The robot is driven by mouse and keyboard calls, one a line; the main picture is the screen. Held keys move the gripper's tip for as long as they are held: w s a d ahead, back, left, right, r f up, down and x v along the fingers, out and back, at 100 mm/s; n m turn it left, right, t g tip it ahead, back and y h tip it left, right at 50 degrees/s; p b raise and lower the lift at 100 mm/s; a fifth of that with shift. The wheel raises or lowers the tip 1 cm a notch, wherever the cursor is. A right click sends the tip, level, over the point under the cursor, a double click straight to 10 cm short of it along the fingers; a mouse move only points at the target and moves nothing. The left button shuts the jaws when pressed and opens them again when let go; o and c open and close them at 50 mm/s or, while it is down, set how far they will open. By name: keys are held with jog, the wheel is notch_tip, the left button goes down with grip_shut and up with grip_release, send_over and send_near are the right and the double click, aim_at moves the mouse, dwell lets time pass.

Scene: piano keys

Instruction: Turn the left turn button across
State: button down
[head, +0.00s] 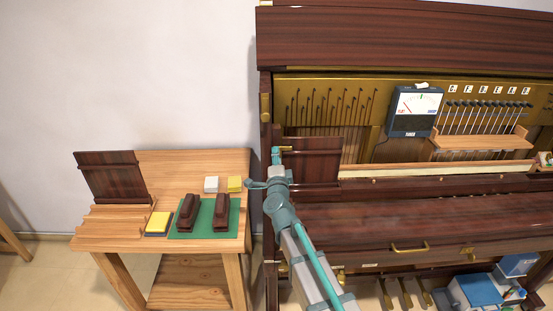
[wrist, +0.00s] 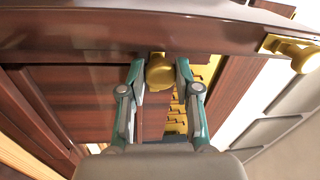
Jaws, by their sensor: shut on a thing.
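The left turn button is a brass knob (wrist: 160,71) on the dark wooden frame in the wrist view. My gripper (wrist: 160,68) has a finger on each side of it and is shut on it. In the head view my gripper (head: 276,156) is at the piano's left post, beside a small brass piece (head: 286,148) at the top of a dark panel (head: 312,160). The fingers and arm partly cover this spot, so the button's exact angle cannot be told. Another brass fitting with a round knob (wrist: 302,57) is at the right in the wrist view.
A wooden bench (head: 195,160) at the left holds another dark panel (head: 112,176), a green mat (head: 205,234) with two dark blocks, and yellow and white pads. A dial meter (head: 415,108) and a small wooden shelf (head: 480,142) are at the piano's right.

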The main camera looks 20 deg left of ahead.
jog(key=shift+r, duration=0.1)
jog(key=c, duration=0.8)
grip_release()
jog(key=v, duration=1.2)
